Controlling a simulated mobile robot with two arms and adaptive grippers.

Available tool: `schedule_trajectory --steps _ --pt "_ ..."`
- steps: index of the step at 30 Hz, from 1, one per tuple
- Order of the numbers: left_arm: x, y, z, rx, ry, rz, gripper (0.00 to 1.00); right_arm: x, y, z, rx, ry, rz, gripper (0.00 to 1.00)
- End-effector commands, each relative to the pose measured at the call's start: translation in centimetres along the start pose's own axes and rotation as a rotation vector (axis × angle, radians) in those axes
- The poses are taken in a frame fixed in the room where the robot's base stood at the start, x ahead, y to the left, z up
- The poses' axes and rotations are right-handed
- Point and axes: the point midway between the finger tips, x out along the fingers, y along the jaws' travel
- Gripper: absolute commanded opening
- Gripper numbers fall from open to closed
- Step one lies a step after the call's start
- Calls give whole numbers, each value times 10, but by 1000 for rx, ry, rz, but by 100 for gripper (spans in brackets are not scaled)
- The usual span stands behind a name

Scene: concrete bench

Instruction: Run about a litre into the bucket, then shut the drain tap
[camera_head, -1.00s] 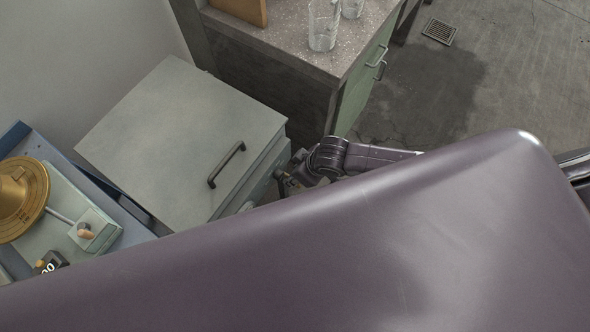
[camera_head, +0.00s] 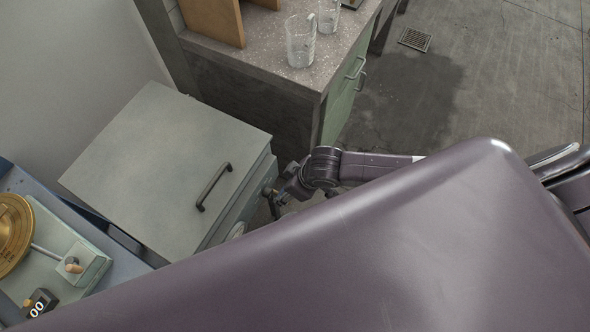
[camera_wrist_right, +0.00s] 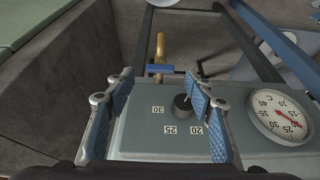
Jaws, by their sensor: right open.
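In the right wrist view, a brass drain tap (camera_wrist_right: 160,48) with a blue lever (camera_wrist_right: 160,69) sticks out from the grey-green box's front. The lever lies crosswise to the brass pipe. My right gripper (camera_wrist_right: 158,79) is open and empty, its blue-padded fingers spread on either side of the lever's line; contact cannot be told. In the head view the gripper (camera_head: 272,196) is small beside the front of the lidded box (camera_head: 150,165), and the tap is hidden. I cannot make out the bucket or any water flow for certain. My left gripper is not in view.
A black knob (camera_wrist_right: 182,105) with number labels and a round dial (camera_wrist_right: 280,115) sit on the box front. A bench (camera_head: 265,55) holds glass jugs (camera_head: 301,40). A blue-edged surface with a brass disc (camera_head: 14,232) is at left. A floor drain (camera_head: 414,39) lies beyond.

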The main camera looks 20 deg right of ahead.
Motion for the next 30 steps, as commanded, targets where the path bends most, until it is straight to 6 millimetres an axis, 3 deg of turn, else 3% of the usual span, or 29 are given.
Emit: schedule_trajectory --steps 9,15,30 --pt "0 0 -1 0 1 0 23 -57 0 0 -1 1 0 49" --pt "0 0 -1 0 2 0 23 -81 0 0 1 0 1 49" --pt "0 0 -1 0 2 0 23 -89 0 0 1 -1 0 49"
